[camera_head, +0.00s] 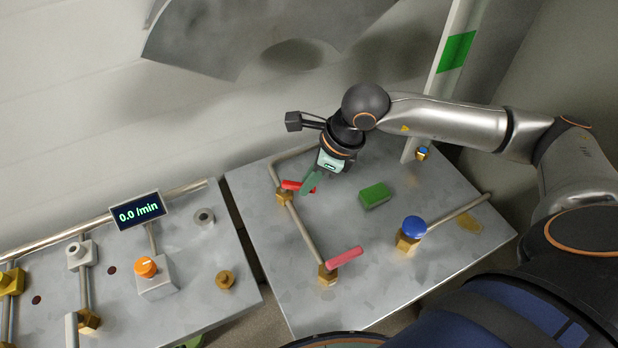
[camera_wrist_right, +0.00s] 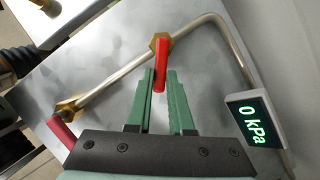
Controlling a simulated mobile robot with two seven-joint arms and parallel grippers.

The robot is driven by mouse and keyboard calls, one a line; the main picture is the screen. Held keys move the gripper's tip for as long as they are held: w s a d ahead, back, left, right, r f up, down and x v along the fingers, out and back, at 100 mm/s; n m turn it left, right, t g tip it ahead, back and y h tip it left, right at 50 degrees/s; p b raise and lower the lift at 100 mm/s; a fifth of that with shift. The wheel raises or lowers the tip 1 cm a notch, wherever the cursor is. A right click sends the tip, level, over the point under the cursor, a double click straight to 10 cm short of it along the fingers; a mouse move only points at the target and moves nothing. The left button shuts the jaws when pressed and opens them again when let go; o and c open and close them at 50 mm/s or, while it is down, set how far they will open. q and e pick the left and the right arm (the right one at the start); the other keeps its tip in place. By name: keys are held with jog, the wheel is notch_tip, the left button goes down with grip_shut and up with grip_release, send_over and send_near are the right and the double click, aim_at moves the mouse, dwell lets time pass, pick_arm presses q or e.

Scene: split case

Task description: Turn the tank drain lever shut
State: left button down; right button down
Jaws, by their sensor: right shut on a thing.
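A red lever (camera_head: 291,185) sits on a brass valve (camera_head: 283,197) in the pipe at the left of the grey plate. It also shows in the right wrist view (camera_wrist_right: 160,72), angled across the pipe. My right gripper (camera_head: 309,184) is shut on this lever, with its green fingers on both sides of the free end. A second, pinkish-red lever (camera_head: 345,257) on a nearer brass valve (camera_head: 327,275) also points across the pipe. I see no label telling which one is the tank drain lever. My left gripper is not in view.
A green block (camera_head: 374,195) and a blue knob (camera_head: 414,227) stand on the same plate, right of the pipe. A display (camera_wrist_right: 253,124) reads 0 kPa. The left bench has an orange knob (camera_head: 146,267) and a display (camera_head: 138,211) reading 0.0 /min.

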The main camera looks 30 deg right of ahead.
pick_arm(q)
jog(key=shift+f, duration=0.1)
pick_arm(e)
jog(key=shift+w+d+n+b, duration=0.15)
jog(key=shift+w+n+b, duration=0.05)
jog(key=shift+n+b, duration=0.2)
jog(key=shift+w+d+f+n+y+b, duration=0.15)
jog(key=shift+w+n+y+b, duration=0.15)
jog(key=shift+n+b, duration=0.25)
jog(key=n, duration=0.1)
jog(key=n+g+b, duration=0.1)
jog(key=w+n, duration=0.1)
jog(key=shift+w+d+g+b, duration=0.1)
jog(key=shift+d+g+b, duration=0.15)
jog(key=shift+g+b, duration=0.1)
jog(key=shift+w+d+n+g+y+b, duration=0.1)
jog(key=shift+w+n+g+y+b, duration=0.25)
jog(key=shift+n, duration=0.6)
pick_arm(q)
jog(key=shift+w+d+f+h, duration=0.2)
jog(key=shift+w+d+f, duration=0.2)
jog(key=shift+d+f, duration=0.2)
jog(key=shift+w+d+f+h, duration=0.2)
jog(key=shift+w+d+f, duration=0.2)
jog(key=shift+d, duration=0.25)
pick_arm(e)
jog(key=shift+w+r+n, duration=0.2)
jog(key=shift+n, duration=0.4)
